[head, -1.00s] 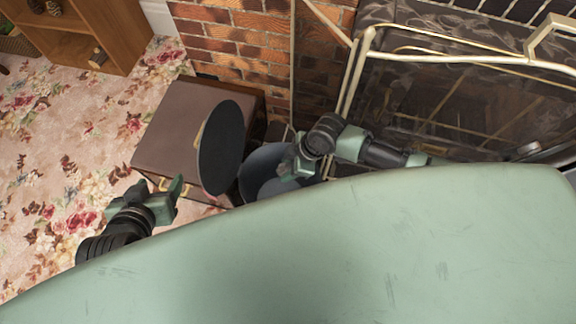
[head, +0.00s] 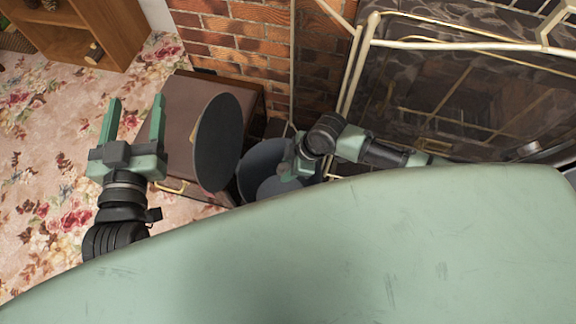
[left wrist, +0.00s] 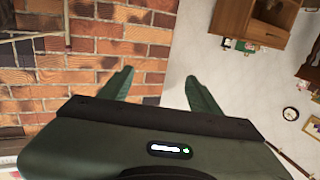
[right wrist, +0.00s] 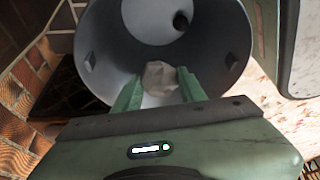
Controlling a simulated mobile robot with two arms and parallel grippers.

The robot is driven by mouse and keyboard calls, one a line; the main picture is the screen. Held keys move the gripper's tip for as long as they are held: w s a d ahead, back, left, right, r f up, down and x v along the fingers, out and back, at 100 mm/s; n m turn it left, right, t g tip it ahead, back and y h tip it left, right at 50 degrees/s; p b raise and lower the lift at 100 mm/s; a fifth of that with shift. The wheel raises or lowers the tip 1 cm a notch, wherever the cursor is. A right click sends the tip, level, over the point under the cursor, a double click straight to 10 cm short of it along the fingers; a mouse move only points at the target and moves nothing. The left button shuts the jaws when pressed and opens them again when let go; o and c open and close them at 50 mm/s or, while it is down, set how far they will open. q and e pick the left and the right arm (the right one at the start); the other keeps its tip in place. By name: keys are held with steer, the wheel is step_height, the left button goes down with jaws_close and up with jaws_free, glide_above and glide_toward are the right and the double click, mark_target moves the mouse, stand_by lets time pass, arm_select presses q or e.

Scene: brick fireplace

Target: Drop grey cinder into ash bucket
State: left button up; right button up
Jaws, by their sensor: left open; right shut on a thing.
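The ash bucket (head: 250,177) is a grey round pail beside the brick wall, with a dark disc-shaped lid (head: 218,143) raised at its left. My right gripper (head: 289,171) is over the bucket's opening. In the right wrist view it is shut on a pale grey lump, the grey cinder (right wrist: 160,77), seen against the bucket's interior (right wrist: 118,50). I cannot tell its height above the bottom. A small dark round thing (right wrist: 181,20) shows inside the bucket. My left gripper (head: 134,118) is open and empty, left of the lid; its spread fingers also show in the left wrist view (left wrist: 160,78).
A brown box (head: 186,98) stands behind and left of the bucket. A cream metal fire screen (head: 352,68) is at the right by the brick wall (head: 240,40). A wooden shelf (head: 120,30) is at the back left. The floral carpet (head: 50,140) has free room.

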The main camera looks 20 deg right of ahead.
steer(key=shift+f+b, duration=0.75)
steer(key=shift+f, duration=0.05)
arm_select(q)
step_height(320, 180, up, 9)
steer(key=s+t+h, duration=0.1)
steer(key=t+h, duration=0.1)
steer(key=t, duration=0.3)
steer(key=shift+s+d, duration=0.4)
arm_select(e)
steer(key=shift+f, duration=0.15)
steer(key=o, duration=1.4)
steer(key=shift+o, duration=0.2)
